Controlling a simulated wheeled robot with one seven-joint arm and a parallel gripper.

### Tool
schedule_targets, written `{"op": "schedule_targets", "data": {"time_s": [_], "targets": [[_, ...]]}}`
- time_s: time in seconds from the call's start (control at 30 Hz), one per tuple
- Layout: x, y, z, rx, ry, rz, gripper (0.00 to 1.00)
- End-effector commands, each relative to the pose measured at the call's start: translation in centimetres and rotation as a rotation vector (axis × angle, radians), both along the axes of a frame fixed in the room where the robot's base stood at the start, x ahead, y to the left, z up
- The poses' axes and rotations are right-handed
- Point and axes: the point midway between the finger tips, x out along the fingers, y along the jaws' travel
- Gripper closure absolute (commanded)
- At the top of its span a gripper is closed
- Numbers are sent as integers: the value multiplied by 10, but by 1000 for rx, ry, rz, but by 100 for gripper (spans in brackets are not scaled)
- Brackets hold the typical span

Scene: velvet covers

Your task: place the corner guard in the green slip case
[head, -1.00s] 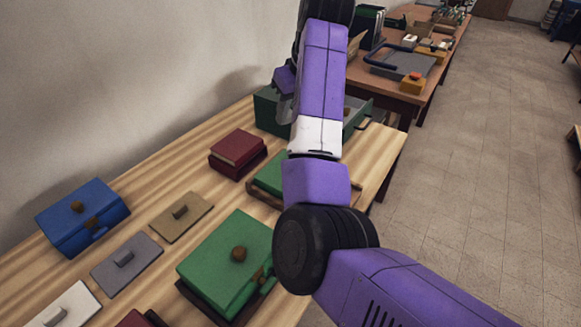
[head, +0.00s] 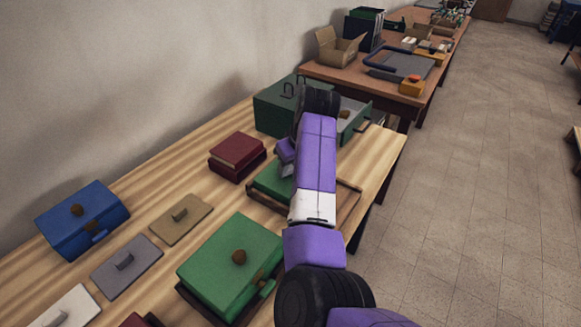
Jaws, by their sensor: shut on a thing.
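My gripper (head: 287,162) shows only in part, pointing down behind my arm's last links. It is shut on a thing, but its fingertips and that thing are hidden. Just below it lies a flat green case (head: 268,191) on a brown tray-like frame, partly covered by my arm; it may be the green slip case. Nearer stands a larger green box (head: 225,262) with a brown knob on its closed lid. I cannot tell for sure which green item is the slip case. The corner guard is not seen anywhere in the open.
A dark green cabinet (head: 272,110) with an open drawer (head: 354,125) stands behind my gripper. A dark red box (head: 237,157) is to its left. A blue box (head: 83,217), a tan lid (head: 181,218) and a grey lid (head: 126,266) lie further left. Bare wood shows along the right edge.

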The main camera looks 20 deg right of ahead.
Motion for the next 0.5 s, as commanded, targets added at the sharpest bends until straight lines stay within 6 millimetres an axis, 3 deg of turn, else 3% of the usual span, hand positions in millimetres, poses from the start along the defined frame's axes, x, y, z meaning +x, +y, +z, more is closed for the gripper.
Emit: {"op": "schedule_targets", "data": {"time_s": [0.4,0.43,0.5], "targets": [[0,0,-7,-1,-1,0,100],[0,0,-7,0,-2,0,61],[0,0,-6,0,-2,0,47]]}}
